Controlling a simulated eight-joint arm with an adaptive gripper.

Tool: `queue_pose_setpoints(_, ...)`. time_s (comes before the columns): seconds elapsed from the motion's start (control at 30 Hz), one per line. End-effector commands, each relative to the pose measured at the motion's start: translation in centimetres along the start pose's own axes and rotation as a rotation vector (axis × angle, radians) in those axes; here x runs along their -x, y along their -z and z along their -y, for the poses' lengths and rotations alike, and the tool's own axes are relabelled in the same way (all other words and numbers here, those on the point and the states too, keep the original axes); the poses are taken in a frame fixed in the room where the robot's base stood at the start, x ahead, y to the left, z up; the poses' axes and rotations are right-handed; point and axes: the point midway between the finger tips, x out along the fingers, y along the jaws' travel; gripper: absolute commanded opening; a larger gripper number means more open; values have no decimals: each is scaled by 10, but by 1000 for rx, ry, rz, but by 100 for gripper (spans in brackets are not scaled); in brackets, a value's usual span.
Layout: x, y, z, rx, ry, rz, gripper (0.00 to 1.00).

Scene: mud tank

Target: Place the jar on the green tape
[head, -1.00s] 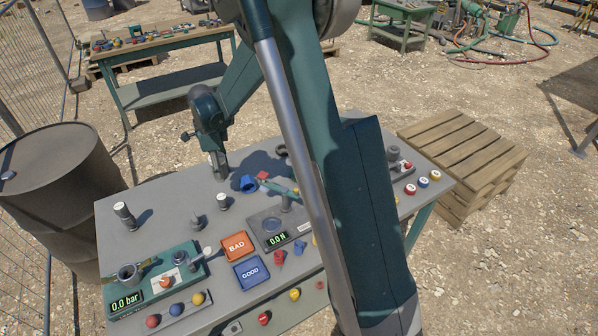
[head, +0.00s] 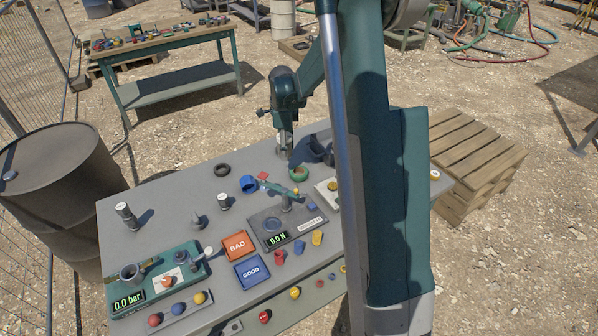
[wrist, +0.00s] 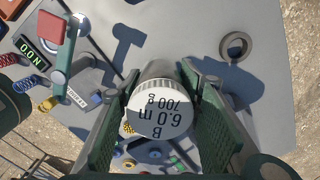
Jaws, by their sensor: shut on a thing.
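My gripper (head: 284,140) is shut on a jar (wrist: 160,112) with a white lid, marked "B 6.0 m 700 g" and seen upside down in the wrist view. The two green finger pads press on its sides. In the head view, the jar (head: 284,152) shows as a small grey shape below the fingers. The green tape (head: 298,174) is a ring on the grey table, just in front and slightly right of the gripper in the head view. I cannot make out the green tape in the wrist view. The height of the jar above the table is unclear.
A blue ring (head: 248,184) and a dark ring (head: 222,170) lie left of the green tape. A force gauge (head: 285,222) reading 0.0 N stands in front, with BAD (head: 238,244) and GOOD (head: 252,271) pads beside it.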

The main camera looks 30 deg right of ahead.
Motion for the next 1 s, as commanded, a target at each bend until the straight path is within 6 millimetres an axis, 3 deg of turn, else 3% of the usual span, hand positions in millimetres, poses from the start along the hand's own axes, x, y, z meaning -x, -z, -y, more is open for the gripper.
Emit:
queue_pose_setpoints(0.1,2,25,7,-24,0,0,10)
queue_pose_setpoints(0.33,3,50,14,-47,0,0,10)
queue_pose_setpoints(0.83,3,55,15,-51,0,0,10)
queue_pose_setpoints(1.0,-7,55,15,-51,0,0,10)
